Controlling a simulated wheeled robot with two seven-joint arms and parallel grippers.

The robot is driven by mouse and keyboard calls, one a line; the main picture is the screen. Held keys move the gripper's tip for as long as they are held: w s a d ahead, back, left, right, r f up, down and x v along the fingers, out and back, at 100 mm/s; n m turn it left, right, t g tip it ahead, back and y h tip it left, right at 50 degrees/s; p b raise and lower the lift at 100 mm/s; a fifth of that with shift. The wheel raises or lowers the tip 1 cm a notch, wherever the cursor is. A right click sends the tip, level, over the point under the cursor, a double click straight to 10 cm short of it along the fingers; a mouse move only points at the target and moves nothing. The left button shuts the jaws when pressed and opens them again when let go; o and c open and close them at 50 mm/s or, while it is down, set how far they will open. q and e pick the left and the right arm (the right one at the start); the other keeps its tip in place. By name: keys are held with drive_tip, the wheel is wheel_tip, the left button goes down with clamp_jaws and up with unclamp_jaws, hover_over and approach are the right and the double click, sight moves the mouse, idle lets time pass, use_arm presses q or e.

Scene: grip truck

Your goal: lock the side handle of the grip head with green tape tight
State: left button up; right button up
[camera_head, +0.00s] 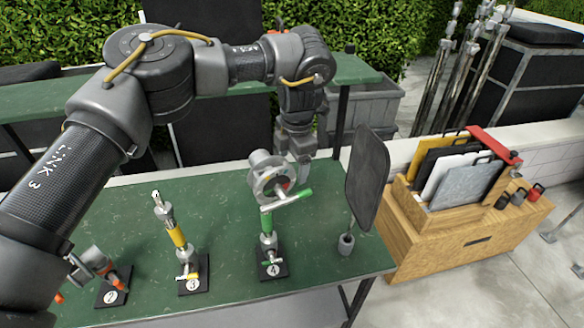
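The grip head with green tape (268,178) is a round grey disc head on a short post with a green band, on the black base marked 4. My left gripper (303,172) comes down from above, just behind and right of the head. Its fingers are small and partly hidden by the head, so I cannot tell whether they touch it or are open. My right gripper is not in view.
A yellow-taped stand (178,240) on base 3 and an orange-tipped head (92,262) by base 2 stand to the left on the green table (225,205). A dark flag panel (368,178) rises close on the right. A wooden crate (420,235) stands beyond the table.

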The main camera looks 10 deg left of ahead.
use_arm(q)
drive_tip(key=shift+w+a+f+p, duration=0.1)
drive_tip(key=shift+f+p, duration=0.15)
drive_tip(key=shift+f, duration=0.75)
drive_tip(key=shift+w+a+f+p, duration=0.1)
drive_tip(key=shift+f+p, duration=0.1)
drive_tip(key=shift+f, duration=0.8)
drive_tip(key=shift+c, duration=0.3)
drive_tip(key=c, duration=0.9)
drive_tip(key=shift+c, duration=0.2)
drive_tip(key=shift+w+g, duration=0.1)
drive_tip(key=shift+g, duration=0.2)
drive_tip(key=shift+w+a+g+h, duration=0.1)
drive_tip(key=shift+w+g+h, duration=0.05)
drive_tip(key=shift+g+h, duration=0.5)
drive_tip(key=shift+w+a+g+h, duration=0.1)
drive_tip(key=shift+g+h, duration=0.45)
drive_tip(key=shift+g, duration=0.2)
drive_tip(key=shift+w+g+h, duration=0.1)
drive_tip(key=shift+g+h, duration=0.6)
drive_tip(key=shift+g, duration=0.3)
